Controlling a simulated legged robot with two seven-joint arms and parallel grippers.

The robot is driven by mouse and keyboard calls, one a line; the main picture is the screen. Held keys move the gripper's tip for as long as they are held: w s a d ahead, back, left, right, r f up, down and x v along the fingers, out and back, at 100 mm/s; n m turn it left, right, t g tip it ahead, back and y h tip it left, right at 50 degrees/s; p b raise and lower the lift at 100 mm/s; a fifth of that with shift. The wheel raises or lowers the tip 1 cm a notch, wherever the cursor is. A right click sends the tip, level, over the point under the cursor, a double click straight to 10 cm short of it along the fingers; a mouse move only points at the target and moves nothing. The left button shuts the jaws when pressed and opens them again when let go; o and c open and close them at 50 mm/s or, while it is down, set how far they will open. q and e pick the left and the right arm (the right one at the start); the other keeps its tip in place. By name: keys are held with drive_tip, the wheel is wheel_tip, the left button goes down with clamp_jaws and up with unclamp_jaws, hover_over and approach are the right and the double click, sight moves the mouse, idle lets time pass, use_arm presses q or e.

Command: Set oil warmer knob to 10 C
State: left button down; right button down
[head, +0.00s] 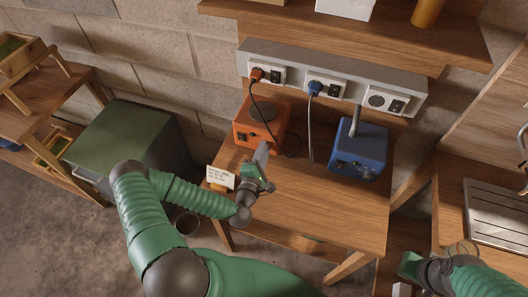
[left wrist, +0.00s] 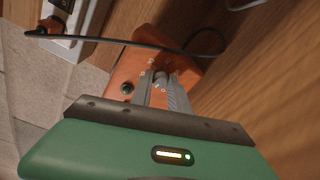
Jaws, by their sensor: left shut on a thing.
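An orange box-shaped warmer (head: 247,137) with a round dark top plate stands at the back left of the wooden table in the head view. Its front face shows in the left wrist view (left wrist: 128,72), with a dark round button on it and a small grey knob (left wrist: 161,79). My left gripper (head: 262,150) reaches to the warmer's front, and its fingers are closed around the knob. The fingers partly hide the knob and its markings, so its setting cannot be read. My right gripper (head: 408,262) is at the lower right, away from the warmer; its fingers are not clear.
A blue box (head: 358,152) stands right of the warmer. A grey socket strip (head: 330,78) above holds plugs, and the warmer's black cable (head: 272,122) hangs beside it. A small written card (head: 220,177) is at the table's left edge. The table's front is clear.

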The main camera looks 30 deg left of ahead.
use_arm(q)
drive_tip(key=shift+s+a+f+n, duration=0.1)
drive_tip(key=shift+f+n, duration=0.15)
drive_tip(key=shift+n, duration=0.15)
drive_tip(key=c, duration=1.6)
unclamp_jaws()
drive_tip(key=shift+o, duration=1.7)
drive_tip(key=shift+a, duration=0.15)
